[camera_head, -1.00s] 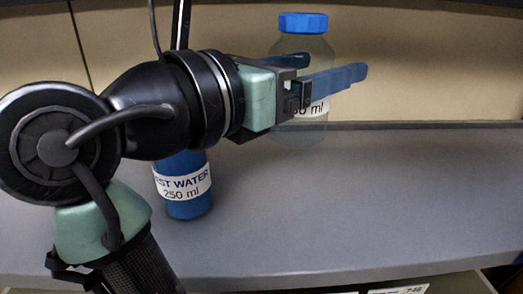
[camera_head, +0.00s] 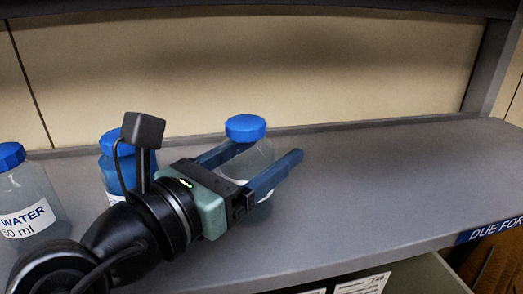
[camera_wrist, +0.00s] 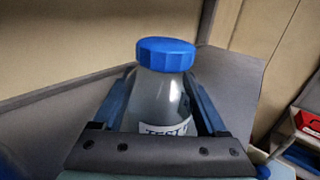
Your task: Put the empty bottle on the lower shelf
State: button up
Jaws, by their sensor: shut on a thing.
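My gripper (camera_head: 266,158) is shut on a clear bottle with a blue cap (camera_head: 247,130), one finger on each side of its body. The bottle is upright and looks colourless; it also shows in the wrist view (camera_wrist: 160,88), with its white label partly hidden by the gripper. It is over the grey shelf (camera_head: 390,170); its base is hidden, so I cannot tell whether it touches the surface.
A blue-filled bottle (camera_head: 115,170) stands behind my wrist. A clear bottle labelled water (camera_head: 28,200) stands at the far left. The shelf's right side is clear. A blue "DUE FOR" sign (camera_head: 494,230) is on the front edge, and an upright post (camera_head: 487,70) stands at the right end.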

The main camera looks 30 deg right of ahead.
jog(key=shift+f, duration=0.15)
jog(key=o, duration=1)
jog(key=shift+o, duration=0.2)
jog(key=shift+s+a, duration=0.1)
jog(key=shift+a, duration=0.15)
jog(key=b+v, duration=0.2)
jog(key=v, duration=0.9)
jog(key=shift+s+a, duration=0.15)
jog(key=shift+a, duration=0.1)
